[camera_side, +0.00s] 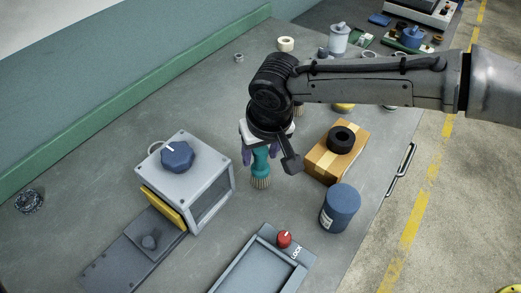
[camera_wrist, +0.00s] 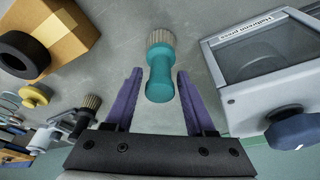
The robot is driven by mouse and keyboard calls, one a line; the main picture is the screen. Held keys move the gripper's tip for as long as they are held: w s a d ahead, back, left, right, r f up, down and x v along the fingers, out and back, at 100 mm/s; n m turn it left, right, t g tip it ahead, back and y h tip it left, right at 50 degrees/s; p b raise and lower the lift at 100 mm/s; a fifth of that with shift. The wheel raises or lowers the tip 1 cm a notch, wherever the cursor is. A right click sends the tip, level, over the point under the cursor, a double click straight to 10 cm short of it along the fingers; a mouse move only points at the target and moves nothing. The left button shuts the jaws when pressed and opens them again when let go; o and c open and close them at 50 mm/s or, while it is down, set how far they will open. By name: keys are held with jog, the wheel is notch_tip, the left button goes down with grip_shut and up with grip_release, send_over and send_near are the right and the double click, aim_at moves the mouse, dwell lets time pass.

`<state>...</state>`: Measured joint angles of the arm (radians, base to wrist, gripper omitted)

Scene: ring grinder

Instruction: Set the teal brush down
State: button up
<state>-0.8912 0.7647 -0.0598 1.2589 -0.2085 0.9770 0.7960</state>
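The teal brush (camera_side: 260,166) is upright in the side view, bristles down, and its bristle end appears to rest on the grey bench. It also shows in the wrist view (camera_wrist: 160,78), with its handle end towards my gripper and its tan bristles at the far end. My gripper (camera_wrist: 160,72) has two purple fingers, one on each side of the brush handle. Narrow strips of bench show between the handle and both fingers, so the gripper looks open around it. In the side view my gripper (camera_side: 261,158) is partly hidden by the wrist.
A grey box with a blue knob (camera_side: 178,157) stands left of the brush. A cardboard box (camera_side: 337,152) with a black ring and a blue canister (camera_side: 340,207) stand to the right. A tray with a red knob (camera_side: 284,239) lies in front.

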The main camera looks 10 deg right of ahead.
jog(key=shift+o, duration=0.2)
jog(key=v, duration=1.2)
jog(key=shift+r, duration=0.2)
jog(key=s+d+r, duration=0.1)
jog(key=d+r, duration=0.2)
jog(key=d, duration=0.7)
jog(key=s+d+r+m+t, duration=0.1)
jog(key=d+r, duration=0.1)
jog(key=d, duration=0.7)
jog(key=s+d+r, duration=0.1)
jog(key=d+r, duration=0.2)
jog(key=d, duration=0.7)
jog(key=s+d+f, duration=0.4)
jog(key=s+d, duration=0.3)
jog(key=s, duration=0.1)
jog(key=s+d+f+m+t, duration=0.1)
jog(key=s+d+f, duration=0.3)
jog(key=s+d, duration=0.3)
jog(key=s, duration=0.2)
jog(key=shift+s+f+h, duration=0.3)
